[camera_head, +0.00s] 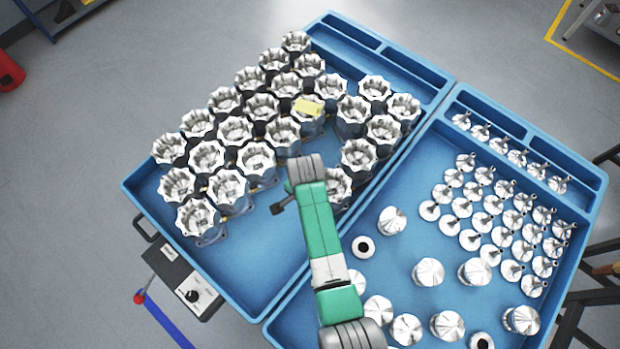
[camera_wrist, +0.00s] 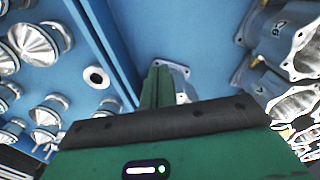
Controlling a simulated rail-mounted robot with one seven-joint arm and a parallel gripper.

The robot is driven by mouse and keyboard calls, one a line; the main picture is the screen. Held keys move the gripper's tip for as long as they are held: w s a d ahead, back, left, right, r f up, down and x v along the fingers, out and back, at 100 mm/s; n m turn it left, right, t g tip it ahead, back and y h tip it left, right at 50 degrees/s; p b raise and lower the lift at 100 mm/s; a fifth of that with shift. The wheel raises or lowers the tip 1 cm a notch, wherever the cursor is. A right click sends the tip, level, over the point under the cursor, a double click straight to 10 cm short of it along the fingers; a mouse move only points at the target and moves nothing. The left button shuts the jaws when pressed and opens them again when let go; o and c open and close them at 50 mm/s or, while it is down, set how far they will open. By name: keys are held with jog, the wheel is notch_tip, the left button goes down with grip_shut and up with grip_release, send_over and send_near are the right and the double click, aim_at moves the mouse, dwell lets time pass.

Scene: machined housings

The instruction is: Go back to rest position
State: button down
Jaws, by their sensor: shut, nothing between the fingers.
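My gripper (camera_wrist: 156,84) shows in the wrist view with its green fingers together and nothing between them. It points down over the blue tray near the divider between the two halves. In the head view my green arm reaches up over the middle of the trays and hides the fingers. Rows of machined housings (camera_head: 228,187) stand in the left blue tray (camera_head: 262,262). In the wrist view housings (camera_wrist: 292,40) are at the right, apart from the fingers.
The right blue tray (camera_head: 400,180) holds rows of small shiny stemmed parts (camera_head: 493,205) and larger domed parts (camera_head: 428,271). A control box (camera_head: 185,285) is fixed at the left tray's near side. The left tray's near part is bare. Grey floor surrounds the trays.

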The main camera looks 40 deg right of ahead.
jog(key=shift+s+a+r, duration=0.1)
jog(key=shift+r, duration=1.85)
